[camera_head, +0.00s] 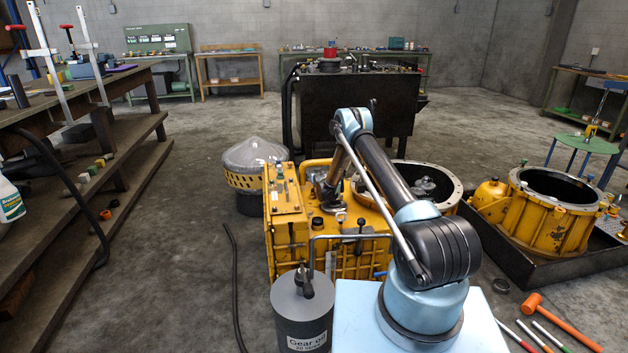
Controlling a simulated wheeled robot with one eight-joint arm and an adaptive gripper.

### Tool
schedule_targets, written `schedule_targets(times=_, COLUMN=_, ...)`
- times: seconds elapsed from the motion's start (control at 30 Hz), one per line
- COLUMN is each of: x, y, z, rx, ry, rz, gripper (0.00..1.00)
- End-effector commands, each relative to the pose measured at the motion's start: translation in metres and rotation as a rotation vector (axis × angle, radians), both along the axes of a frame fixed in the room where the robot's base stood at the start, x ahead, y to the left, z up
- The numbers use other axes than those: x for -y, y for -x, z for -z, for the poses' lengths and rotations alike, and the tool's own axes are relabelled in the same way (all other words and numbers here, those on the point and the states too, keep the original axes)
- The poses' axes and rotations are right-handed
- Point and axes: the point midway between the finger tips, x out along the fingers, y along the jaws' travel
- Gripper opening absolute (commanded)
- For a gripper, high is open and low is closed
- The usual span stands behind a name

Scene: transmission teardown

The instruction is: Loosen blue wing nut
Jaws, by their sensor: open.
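My gripper (330,203) is at the end of my arm, low over the top of the yellow transmission housing (287,232). It is small in the picture, open, and I cannot make out anything between its fingers. A small blue piece (380,274) shows at the front face of the housing, low and right of my gripper, partly covered by my arm. It may be the blue wing nut, but its shape is too small to tell. I cannot tell whether my gripper touches the housing.
A grey gear oil drum (302,318) stands in front of the housing. A yellow ring-shaped casing (550,215) sits in a black tray (520,268) on the right. An orange mallet (560,322) lies on the floor. A wooden bench (135,84) runs along the left.

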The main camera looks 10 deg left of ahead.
Motion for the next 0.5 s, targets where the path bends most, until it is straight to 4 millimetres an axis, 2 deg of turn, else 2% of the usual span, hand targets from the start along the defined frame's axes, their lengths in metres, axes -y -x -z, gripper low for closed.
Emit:
schedule_targets(times=0.1, x=0.0002, y=0.0001, z=0.0001, rx=0.000, ry=0.000, rz=0.000, gripper=0.53)
schedule_targets(times=0.23, x=0.0004, y=0.0001, z=0.0000, rx=0.000, ry=0.000, rz=0.000, gripper=0.23)
schedule_targets(times=0.5, x=0.0013, y=0.0000, z=0.0006, rx=-0.003, ry=0.001, rz=-0.009, gripper=0.23)
